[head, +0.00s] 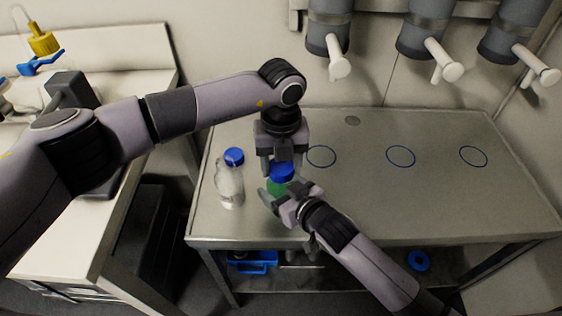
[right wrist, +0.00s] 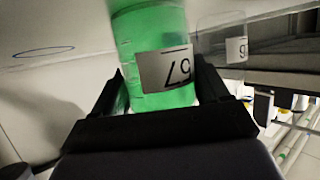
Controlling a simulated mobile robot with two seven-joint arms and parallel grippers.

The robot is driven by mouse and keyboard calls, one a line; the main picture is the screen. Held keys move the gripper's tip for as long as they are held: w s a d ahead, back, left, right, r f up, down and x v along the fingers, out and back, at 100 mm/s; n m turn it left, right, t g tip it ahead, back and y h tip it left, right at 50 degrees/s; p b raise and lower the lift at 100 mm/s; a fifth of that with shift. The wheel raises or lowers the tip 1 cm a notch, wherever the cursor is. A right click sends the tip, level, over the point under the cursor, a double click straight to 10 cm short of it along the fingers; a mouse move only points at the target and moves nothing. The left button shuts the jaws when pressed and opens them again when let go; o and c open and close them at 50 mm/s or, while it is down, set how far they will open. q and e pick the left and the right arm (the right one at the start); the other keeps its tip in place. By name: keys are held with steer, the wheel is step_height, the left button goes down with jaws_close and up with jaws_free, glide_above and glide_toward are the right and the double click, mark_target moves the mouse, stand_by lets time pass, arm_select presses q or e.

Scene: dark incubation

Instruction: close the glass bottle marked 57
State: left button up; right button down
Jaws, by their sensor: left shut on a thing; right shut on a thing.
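The glass bottle with green liquid (head: 277,187) stands upright near the left end of the metal table. Its label shows upside down in the right wrist view (right wrist: 166,70) and looks like 57. My right gripper (head: 282,197) is shut around the bottle's body; its dark fingers also show on both sides of the glass in the right wrist view (right wrist: 163,95). My left gripper (head: 282,163) points down from above and is shut on the blue cap (head: 283,173), which is at the bottle's top. Whether the cap touches or is seated on the neck is hidden.
A clear bottle (head: 230,188) with a blue cap (head: 234,156) stands close to the left. Blue rings (head: 400,156) mark the otherwise clear table (head: 440,190) to the right. Grey cylindrical devices with white handles (head: 428,55) hang above the back.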

arm_select(q)
steer(key=shift+m, duration=1.1)
steer(key=o, duration=1.2)
steer(key=shift+c, duration=0.2)
steer(key=shift+r, duration=2.3)
steer(key=shift+c, duration=0.4)
